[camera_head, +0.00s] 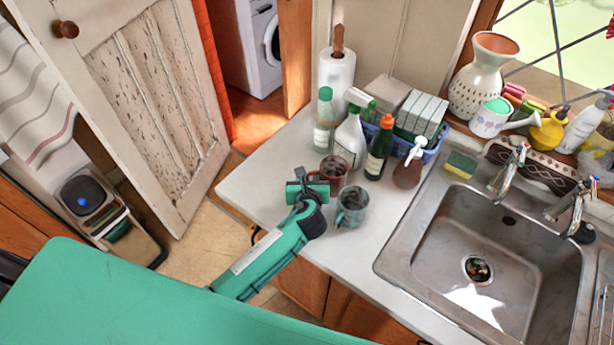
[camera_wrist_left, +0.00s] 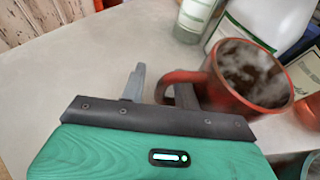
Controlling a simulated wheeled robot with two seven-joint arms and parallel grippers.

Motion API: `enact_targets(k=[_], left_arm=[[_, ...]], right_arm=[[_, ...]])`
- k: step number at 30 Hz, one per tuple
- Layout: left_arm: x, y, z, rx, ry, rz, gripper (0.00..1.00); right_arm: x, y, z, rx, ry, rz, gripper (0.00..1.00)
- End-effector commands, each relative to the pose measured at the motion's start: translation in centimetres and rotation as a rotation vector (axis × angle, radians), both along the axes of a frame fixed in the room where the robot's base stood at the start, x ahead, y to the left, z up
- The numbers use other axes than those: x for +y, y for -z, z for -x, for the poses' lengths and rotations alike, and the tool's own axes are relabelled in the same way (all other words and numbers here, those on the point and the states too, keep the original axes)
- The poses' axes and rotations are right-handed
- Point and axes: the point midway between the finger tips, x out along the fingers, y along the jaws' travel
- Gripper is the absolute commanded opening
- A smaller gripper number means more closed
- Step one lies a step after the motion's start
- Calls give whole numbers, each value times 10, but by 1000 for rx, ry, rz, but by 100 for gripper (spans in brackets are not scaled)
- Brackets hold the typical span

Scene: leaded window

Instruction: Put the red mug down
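The red mug (camera_head: 334,170) stands upright on the light worktop (camera_head: 262,178), left of the sink. In the left wrist view the red mug (camera_wrist_left: 250,75) has a dark inside, and its handle points left toward my gripper. My left gripper (camera_head: 314,186) is low at the mug's near left side. In the wrist view its fingers (camera_wrist_left: 160,80) are apart, with the outer part of the handle between them. The right finger appears to pass through the handle loop, and a gap shows between the left finger and the handle. My right gripper is not in view.
A teal mug (camera_head: 352,206) stands close in front of the red mug. Behind are a spray bottle (camera_head: 350,138), a green bottle (camera_head: 379,150), a soap dispenser (camera_head: 408,170) and a paper roll (camera_head: 336,75). The sink (camera_head: 480,255) lies right. The worktop's left end is clear.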

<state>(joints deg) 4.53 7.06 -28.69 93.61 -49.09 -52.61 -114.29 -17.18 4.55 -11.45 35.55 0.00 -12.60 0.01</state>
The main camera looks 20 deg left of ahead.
Motion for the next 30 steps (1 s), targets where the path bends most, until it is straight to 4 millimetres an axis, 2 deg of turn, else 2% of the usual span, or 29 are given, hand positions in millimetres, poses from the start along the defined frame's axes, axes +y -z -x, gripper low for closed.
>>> enact_targets(k=[8,11,24,30], left_arm=[[0,-3,0,0,0,1,31],[-2,-5,6,-1,1,1,31],[-25,-35,79,-1,0,2,31],[-32,-46,100,-1,0,1,31]], right_arm=[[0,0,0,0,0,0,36],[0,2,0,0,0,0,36],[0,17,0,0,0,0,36],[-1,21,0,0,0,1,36]])
